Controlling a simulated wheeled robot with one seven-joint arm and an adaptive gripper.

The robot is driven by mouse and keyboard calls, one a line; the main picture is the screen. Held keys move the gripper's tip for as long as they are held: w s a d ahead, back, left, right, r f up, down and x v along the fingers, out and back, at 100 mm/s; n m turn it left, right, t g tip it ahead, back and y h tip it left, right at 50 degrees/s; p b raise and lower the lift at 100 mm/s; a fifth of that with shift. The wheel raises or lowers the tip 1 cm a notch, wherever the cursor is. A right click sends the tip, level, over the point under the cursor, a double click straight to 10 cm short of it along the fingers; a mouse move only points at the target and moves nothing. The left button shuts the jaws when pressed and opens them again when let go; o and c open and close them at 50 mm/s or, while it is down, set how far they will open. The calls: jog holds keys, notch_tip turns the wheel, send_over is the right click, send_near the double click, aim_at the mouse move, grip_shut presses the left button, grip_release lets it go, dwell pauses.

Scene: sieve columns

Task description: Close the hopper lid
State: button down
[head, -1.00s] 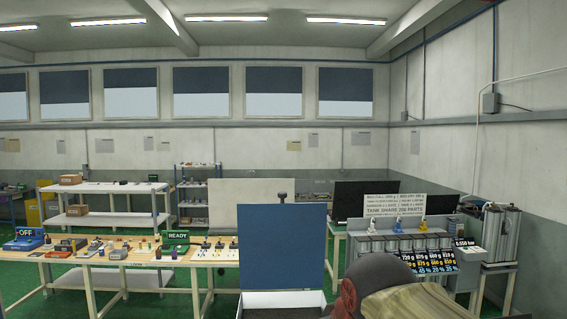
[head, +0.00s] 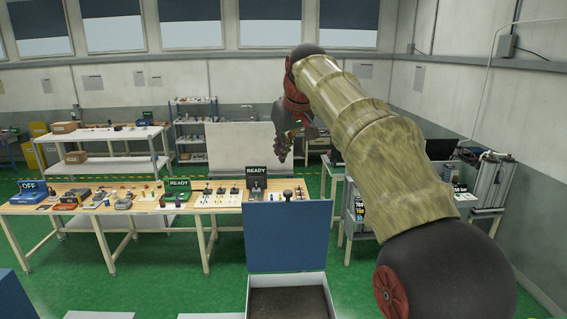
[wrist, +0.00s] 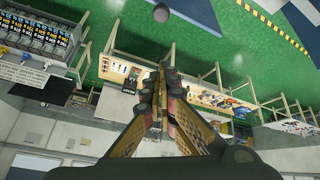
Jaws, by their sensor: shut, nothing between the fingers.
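The hopper lid (head: 288,236) is a flat blue panel standing upright and open at the far edge of the hopper (head: 250,300), a pale box with a dark inside. In the head view my gripper (head: 284,158) is raised above and beyond the lid, apart from it, pointing down in front of the back benches. It is shut and empty. In the wrist view the gripper (wrist: 162,72) shows its fingers together. A dark round knob (wrist: 161,13) and a blue panel edge (wrist: 194,14) show at the top there; the knob's mounting is unclear.
A long wooden bench (head: 125,196) with several devices and a green READY sign stands behind the lid. White shelves (head: 100,137) stand further back.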

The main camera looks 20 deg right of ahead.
notch_tip(320, 180, down, 9)
jog(key=w+p, duration=0.1)
jog(key=p, duration=0.1)
jog(key=shift+w+d+p, duration=0.3)
jog(key=shift+d, duration=0.05)
jog(key=shift+s, duration=0.1)
dwell(0.4)
jog(key=shift+f+b, duration=0.15)
jog(key=shift+b, duration=0.15)
